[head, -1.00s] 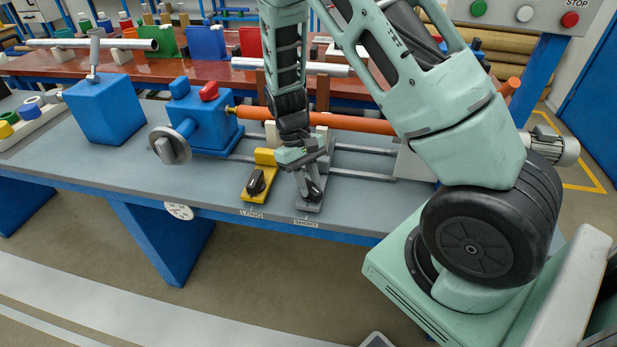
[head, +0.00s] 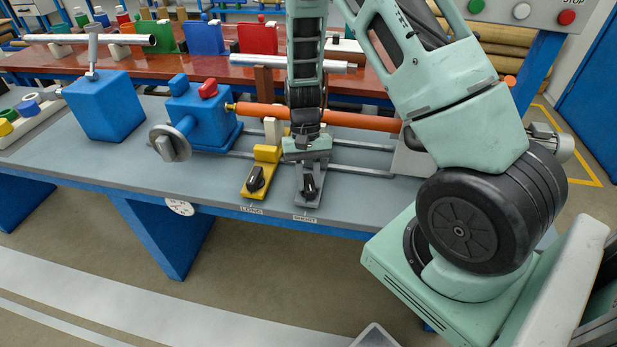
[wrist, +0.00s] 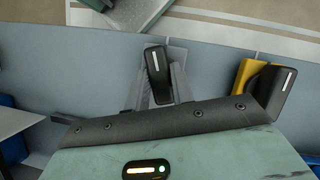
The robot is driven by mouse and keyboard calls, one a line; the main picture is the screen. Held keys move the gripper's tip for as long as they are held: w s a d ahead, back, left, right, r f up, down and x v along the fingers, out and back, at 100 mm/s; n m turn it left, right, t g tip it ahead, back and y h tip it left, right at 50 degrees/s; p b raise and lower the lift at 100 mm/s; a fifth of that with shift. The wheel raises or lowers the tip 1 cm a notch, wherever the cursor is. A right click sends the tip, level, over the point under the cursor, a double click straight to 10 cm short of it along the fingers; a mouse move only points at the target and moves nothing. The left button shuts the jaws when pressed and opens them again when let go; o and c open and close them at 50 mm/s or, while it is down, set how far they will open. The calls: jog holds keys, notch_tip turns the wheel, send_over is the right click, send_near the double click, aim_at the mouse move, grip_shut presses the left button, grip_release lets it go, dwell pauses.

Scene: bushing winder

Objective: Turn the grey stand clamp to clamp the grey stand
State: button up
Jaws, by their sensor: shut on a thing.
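The grey stand (head: 303,203) lies on the bench above the "SHORT" label, and most of its back part is hidden by my arm. Its clamp is a black knob (head: 309,189) with a white line, near the stand's front end. In the wrist view the knob (wrist: 157,75) sits between the grey fingers, its white line nearly upright in the picture. My gripper (head: 308,181) reaches down over the stand and is shut on the knob. It also shows in the wrist view (wrist: 161,88). The exact finger contact is partly hidden by the gripper housing.
The yellow stand (head: 264,190) with its own black knob (head: 255,179) is close on the left. An orange tube (head: 352,120) and metal rails (head: 360,170) run behind. A blue unit with a handwheel (head: 170,145) stands further left. The bench front is clear.

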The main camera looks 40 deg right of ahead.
jog(key=shift+w, duration=0.15)
jog(key=o, duration=1)
jog(key=shift+r, duration=0.1)
jog(key=v, duration=1.7)
jog(key=shift+r, duration=0.2)
jog(key=s+a+r+n+t, duration=0.15)
jog(key=s+a+n, duration=0.25)
jog(key=a, duration=0.7)
jog(key=s+a+n, duration=0.3)
jog(key=s+a, duration=0.2)
jog(key=s, duration=0.1)
jog(key=s+a+r+n+t+h, duration=0.1)
jog(key=s+a+n, duration=0.2)
jog(key=s+a, duration=0.2)
jog(key=s+a+r+n+t, duration=0.1)
jog(key=s+a+n, duration=0.3)
jog(key=s, duration=0.5)
jog(key=shift+s+a+t+h, duration=0.25)
jog(key=shift+a+h, duration=0.15)
jog(key=shift+a, duration=0.2)
